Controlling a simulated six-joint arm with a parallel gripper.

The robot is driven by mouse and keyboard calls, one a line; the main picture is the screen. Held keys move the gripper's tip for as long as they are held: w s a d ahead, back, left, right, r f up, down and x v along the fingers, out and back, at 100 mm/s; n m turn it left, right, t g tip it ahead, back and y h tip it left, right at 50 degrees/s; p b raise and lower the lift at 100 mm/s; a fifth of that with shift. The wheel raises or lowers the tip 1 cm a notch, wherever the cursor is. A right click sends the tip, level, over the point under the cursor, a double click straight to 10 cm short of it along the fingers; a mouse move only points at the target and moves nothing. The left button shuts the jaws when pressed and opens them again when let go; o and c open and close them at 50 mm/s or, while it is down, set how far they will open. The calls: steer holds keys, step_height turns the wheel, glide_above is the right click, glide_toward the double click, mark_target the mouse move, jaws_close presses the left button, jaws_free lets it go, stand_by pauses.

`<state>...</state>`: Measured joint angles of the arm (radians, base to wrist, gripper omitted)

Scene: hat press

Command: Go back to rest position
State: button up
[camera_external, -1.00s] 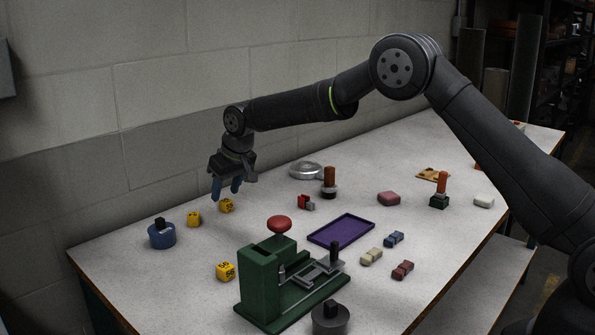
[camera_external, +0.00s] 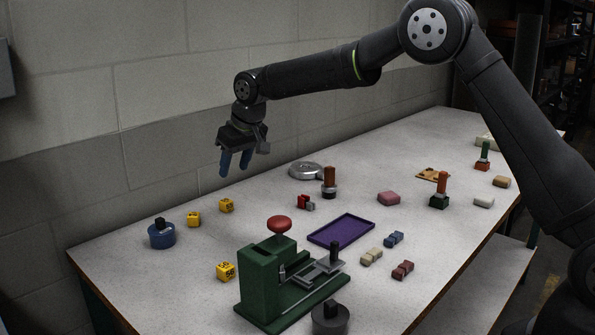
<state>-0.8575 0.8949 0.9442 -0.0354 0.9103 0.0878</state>
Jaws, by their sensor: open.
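My gripper (camera_external: 235,172) is open and empty. It hangs with its blue fingers pointing down, above the far left part of the table, apart from everything on it. Two yellow cubes, one (camera_external: 226,205) below the fingers and one (camera_external: 194,219) further left, sit on the table. The green hat press (camera_external: 268,285) with its red knob (camera_external: 279,225) stands at the front middle.
A purple tray (camera_external: 341,230) lies mid-table, with small blocks to its right. A blue weight (camera_external: 161,235), a dark weight (camera_external: 330,319) and a third yellow cube (camera_external: 225,272) stand nearby. Stamps with orange handles (camera_external: 441,183) stand further back. A wall runs behind the table.

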mark_target(226, 200)
steer(key=x, duration=1)
steer(key=shift+f, duration=0.35)
step_height(226, 200, up, 4)
steer(key=shift+w+a+r, duration=0.1)
steer(key=shift+w, duration=0.05)
steer(key=w+d+r, duration=0.3)
steer(key=d+r, duration=0.4)
steer(key=d, duration=0.4)
steer(key=s+a+n, duration=0.1)
steer(key=s+a, duration=0.2)
steer(key=s, duration=1.2)
steer(key=s+a+f, duration=0.1)
steer(key=a+f, duration=0.1)
steer(key=a, duration=0.1)
steer(key=s+a+f, duration=0.2)
steer(key=a, duration=0.2)
steer(key=s+a+f, duration=0.1)
steer(key=a+f, duration=0.2)
steer(key=shift+s+a+f, duration=0.15)
steer(key=shift+s, duration=0.25)
steer(key=shift+s+a+f, duration=0.1)
steer(key=shift+a+f, duration=0.15)
steer(key=shift+f, duration=1.25)
